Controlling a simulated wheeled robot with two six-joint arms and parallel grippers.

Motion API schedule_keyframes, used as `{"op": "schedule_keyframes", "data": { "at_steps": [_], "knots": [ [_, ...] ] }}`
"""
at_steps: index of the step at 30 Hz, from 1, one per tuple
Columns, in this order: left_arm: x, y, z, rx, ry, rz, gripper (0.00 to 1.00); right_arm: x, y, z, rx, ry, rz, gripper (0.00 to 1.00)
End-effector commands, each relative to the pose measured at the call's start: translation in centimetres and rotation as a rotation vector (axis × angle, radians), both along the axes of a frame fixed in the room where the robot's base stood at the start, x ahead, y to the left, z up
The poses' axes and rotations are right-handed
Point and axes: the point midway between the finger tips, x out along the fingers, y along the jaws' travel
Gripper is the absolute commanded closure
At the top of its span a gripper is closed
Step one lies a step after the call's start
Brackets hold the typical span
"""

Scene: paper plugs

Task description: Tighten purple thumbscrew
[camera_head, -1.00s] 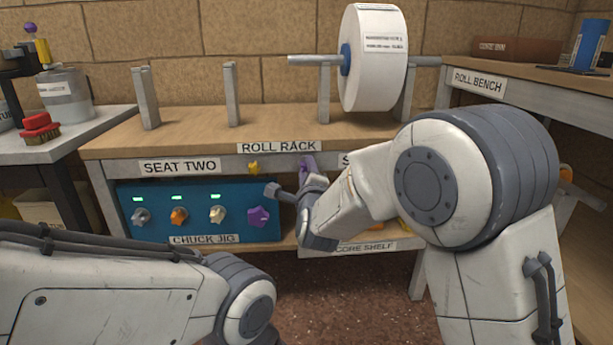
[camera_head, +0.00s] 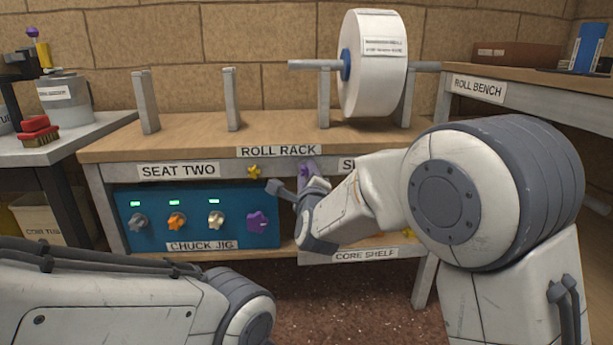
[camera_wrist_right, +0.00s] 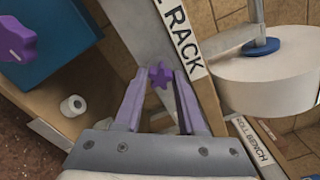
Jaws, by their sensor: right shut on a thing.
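The purple thumbscrew (camera_wrist_right: 160,75) is a small star-shaped knob on the front of the roll rack, beside the ROLL RACK label in the right wrist view. In the head view the thumbscrew (camera_head: 304,172) is small and partly covered by my gripper. My right gripper (camera_wrist_right: 159,77) is shut on it, with one pale purple finger on each side. The gripper also shows in the head view (camera_head: 307,171), below the rack's top edge. My left arm lies across the lower left of the head view; its gripper is out of view.
A yellow thumbscrew (camera_head: 254,171) is left of the purple one. The blue chuck jig (camera_head: 190,203) below has several star knobs, including a larger purple knob (camera_head: 258,222). A large white roll (camera_head: 372,65) hangs on the rack. A small white core (camera_wrist_right: 73,105) lies on the shelf.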

Motion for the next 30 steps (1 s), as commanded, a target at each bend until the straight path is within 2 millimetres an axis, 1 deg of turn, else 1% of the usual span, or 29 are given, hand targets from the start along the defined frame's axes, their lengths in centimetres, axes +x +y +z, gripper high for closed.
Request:
{"op": "schedule_keyframes", "data": {
  "at_steps": [1, 30],
  "knots": [
    [0.0, 0.0, -0.3, 0.000, 0.000, 0.000, 0.35, 0.0, 0.0, 0.0, 0.014, -0.002, -0.001, 1.00],
    [0.0, 0.0, -3.2, 0.000, 0.000, 0.000, 0.35, 0.0, 0.0, 0.0, 0.212, 0.016, 0.000, 1.00]
  ]
}}
